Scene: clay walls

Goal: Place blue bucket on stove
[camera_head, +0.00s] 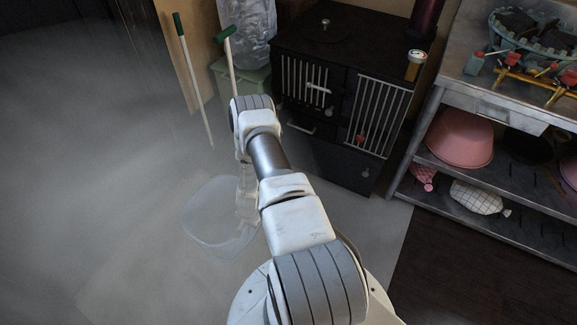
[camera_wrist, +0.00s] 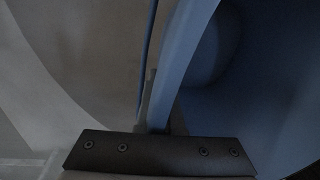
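The black stove (camera_head: 335,45) stands against the back wall in the head view, with barred doors and a flue pipe. In the wrist view the blue bucket (camera_wrist: 185,60) fills the right side, its curved rim running up the middle and its dark inside to the right. My gripper (camera_wrist: 158,115) has its fingers close together at this rim, apparently pinching it. My gripper is mostly hidden there; whether the bucket touches the floor is unclear.
A small jar (camera_head: 416,64) stands on the stove's right edge; the rest of its top is mostly clear. A metal shelf (camera_head: 450,98) with pink basins is on the right. Green-tipped sticks (camera_head: 190,75) and a wrapped bag (camera_head: 248,30) stand left of the stove. Floor at left is open.

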